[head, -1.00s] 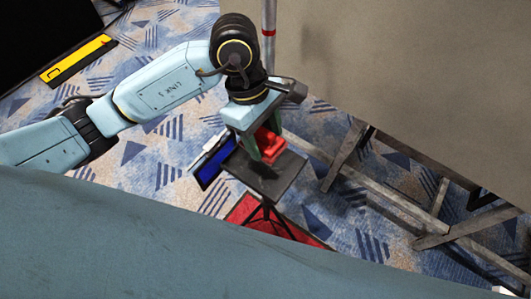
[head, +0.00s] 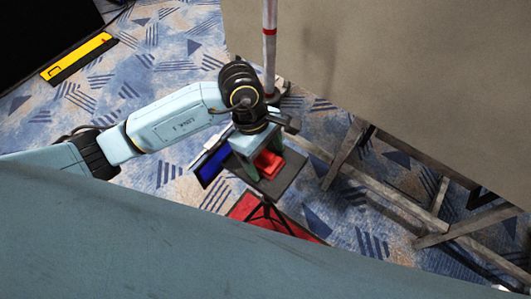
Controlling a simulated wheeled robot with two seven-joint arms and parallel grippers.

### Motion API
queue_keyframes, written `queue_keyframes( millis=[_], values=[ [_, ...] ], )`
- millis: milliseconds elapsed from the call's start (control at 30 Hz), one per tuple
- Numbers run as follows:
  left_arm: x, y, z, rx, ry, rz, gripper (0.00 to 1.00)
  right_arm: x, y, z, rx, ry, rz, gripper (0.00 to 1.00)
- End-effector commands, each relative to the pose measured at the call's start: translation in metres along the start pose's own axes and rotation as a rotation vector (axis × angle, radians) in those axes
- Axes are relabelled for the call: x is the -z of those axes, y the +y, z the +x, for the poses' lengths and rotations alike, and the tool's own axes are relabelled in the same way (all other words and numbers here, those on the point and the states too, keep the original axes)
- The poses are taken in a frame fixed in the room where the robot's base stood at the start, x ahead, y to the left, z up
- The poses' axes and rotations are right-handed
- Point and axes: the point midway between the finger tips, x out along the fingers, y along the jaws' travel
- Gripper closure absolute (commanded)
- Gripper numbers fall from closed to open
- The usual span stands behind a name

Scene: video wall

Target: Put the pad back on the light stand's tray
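A small red pad (head: 269,163) shows over the tray, partly hidden under my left gripper. My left gripper (head: 262,168) points down over the tray, its greenish fingers around the red pad. It appears shut on the pad, though the wrist hides much of the grip. The pad is at or very close to the tray's surface; I cannot tell whether it touches. My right gripper is not in view.
A blue-faced box (head: 213,163) stands left of the tray. A red mat or case (head: 245,208) lies under the stand. A red-banded pole (head: 269,45) and a large beige panel (head: 400,70) with wooden braces (head: 400,205) stand behind and to the right.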

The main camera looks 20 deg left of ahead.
Motion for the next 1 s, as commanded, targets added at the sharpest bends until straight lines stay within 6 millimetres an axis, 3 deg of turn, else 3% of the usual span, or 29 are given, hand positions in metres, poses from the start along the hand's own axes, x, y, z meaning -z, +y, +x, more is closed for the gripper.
queue_keyframes(
  millis=[367, 800, 1000],
  values=[
    [0.001, 0.001, -0.006, -0.001, 0.001, 0.0, 0.23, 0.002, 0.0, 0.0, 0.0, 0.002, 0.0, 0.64],
    [0.001, 0.001, -0.091, -0.005, 0.002, 0.001, 0.23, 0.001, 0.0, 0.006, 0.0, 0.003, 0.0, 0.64],
    [0.0, 0.0, -0.115, -0.002, 0.001, -0.001, 0.23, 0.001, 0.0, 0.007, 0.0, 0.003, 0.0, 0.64]
  ],
)
